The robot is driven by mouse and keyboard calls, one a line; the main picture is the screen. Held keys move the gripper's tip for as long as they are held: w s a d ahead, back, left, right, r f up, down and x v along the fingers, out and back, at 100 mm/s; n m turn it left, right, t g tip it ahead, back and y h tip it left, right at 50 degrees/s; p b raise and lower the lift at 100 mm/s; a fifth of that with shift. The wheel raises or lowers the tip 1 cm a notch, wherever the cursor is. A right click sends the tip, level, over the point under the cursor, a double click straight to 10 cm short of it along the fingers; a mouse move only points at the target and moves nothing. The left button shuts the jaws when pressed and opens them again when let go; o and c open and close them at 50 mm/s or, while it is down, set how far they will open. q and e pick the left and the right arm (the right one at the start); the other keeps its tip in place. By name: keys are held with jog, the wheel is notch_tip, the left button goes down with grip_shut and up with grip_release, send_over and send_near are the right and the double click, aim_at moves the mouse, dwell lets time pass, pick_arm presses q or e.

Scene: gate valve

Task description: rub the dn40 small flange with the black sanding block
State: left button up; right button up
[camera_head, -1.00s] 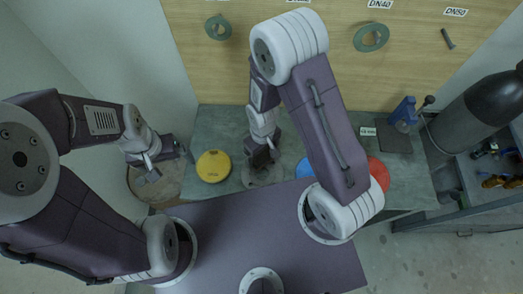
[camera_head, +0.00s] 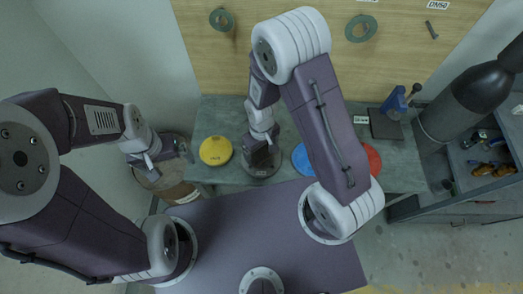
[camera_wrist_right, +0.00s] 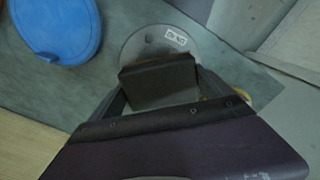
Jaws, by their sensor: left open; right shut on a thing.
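The small flange (camera_head: 258,171) is a grey disc on the workbench in the head view. In the right wrist view the disc (camera_wrist_right: 148,42) carries a white label that seems to read DN40. My right gripper (camera_head: 262,155) is over the flange. It is shut on the black sanding block (camera_wrist_right: 158,84), which covers the near part of the disc in the wrist view. I cannot tell whether block and disc touch. My left gripper (camera_head: 152,166) is open and empty, above a round-topped barrel left of the bench.
A yellow disc (camera_head: 216,151) lies left of the flange; blue (camera_head: 302,158) and red (camera_head: 373,158) discs lie to its right. A blue-handled tool (camera_head: 394,102) stands at the bench's right. Grey rings (camera_head: 361,28) hang on the wooden board. A dark gas cylinder (camera_head: 466,100) stands at right.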

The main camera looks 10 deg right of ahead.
aim_at(261, 149)
jog(key=r+p, duration=0.2)
jog(key=shift+w+r, duration=0.3)
jog(key=shift+r, duration=0.05)
jog(key=shift+s+r+p, duration=0.25)
jog(key=shift+r+p, duration=0.75)
jog(key=shift+r, duration=0.2)
jog(key=shift+w+f, duration=0.15)
